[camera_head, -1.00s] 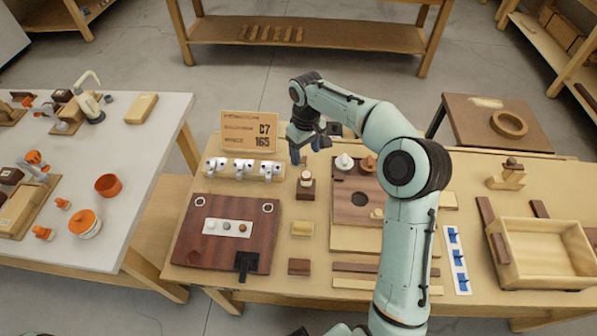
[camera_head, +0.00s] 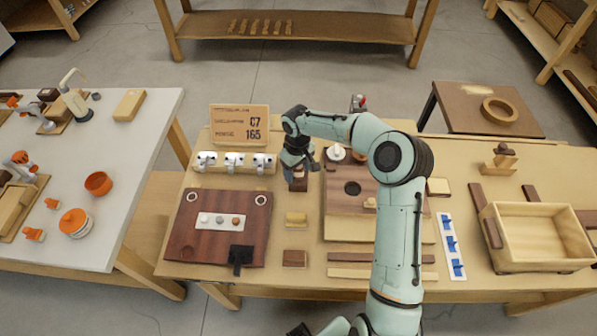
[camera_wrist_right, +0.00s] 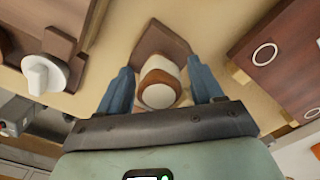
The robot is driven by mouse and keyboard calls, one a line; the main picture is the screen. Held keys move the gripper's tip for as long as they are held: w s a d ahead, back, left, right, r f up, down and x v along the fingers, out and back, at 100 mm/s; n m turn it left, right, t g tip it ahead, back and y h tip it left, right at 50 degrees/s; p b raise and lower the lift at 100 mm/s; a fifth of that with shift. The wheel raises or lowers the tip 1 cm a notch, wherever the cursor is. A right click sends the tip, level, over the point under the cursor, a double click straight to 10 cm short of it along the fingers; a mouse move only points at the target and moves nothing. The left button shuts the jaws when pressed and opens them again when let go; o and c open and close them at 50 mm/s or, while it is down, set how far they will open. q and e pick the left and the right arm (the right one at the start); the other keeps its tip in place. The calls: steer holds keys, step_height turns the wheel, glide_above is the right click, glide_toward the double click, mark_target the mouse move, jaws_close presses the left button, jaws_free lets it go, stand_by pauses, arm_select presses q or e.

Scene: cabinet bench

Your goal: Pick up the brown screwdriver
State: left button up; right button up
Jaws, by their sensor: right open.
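A round brown and cream handle (camera_wrist_right: 160,82), which looks like the brown screwdriver, stands upright on a brown block (camera_wrist_right: 150,42) in the right wrist view. My right gripper (camera_wrist_right: 160,76) is open, with one blue finger on either side of the handle. I cannot tell whether either finger touches it. In the head view my right gripper (camera_head: 300,166) is above the brown block (camera_head: 298,186) and hides most of the handle. My left gripper is not in view.
A row of white fittings (camera_head: 234,162) stands left of the gripper, with a sign (camera_head: 240,122) behind. A dark red-brown board (camera_head: 190,245) lies in front left. A wooden board with a white knob (camera_head: 335,153) is close on the right. An open wooden tray (camera_head: 540,265) stands far right.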

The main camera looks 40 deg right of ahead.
steer(key=c, duration=0.9)
steer(key=shift+r, duration=0.1)
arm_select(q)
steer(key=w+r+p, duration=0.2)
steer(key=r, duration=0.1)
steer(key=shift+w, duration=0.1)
arm_select(e)
step_height(320, 180, up, 20)
steer(key=shift+o, duration=0.3)
steer(key=shift+c, duration=1.2)
